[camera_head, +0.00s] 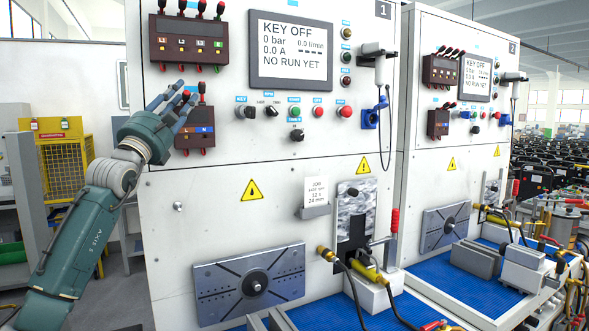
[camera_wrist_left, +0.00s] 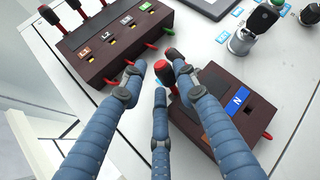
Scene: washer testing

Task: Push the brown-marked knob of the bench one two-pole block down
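The bench one two-pole block (camera_head: 196,128) is a dark brown box on the white panel. In the left wrist view, the block (camera_wrist_left: 252,128) has a blue N label; its brown label is mostly behind a finger. A red-topped knob (camera_wrist_left: 164,71) shows among my fingertips at the block's upper edge; a darker knob (camera_wrist_left: 169,55) is just behind it. I cannot tell which is brown-marked, or whether a finger touches either. My left gripper (camera_head: 183,92) is open, its three blue fingers spread at the block's upper left. My right gripper is not in view.
A larger block (camera_head: 188,42) with several levers is just above; it also shows in the left wrist view (camera_wrist_left: 115,45). Right of the two-pole block are a black key switch (camera_head: 247,112) and a display (camera_head: 292,50). Bench two (camera_head: 452,150) stands further right.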

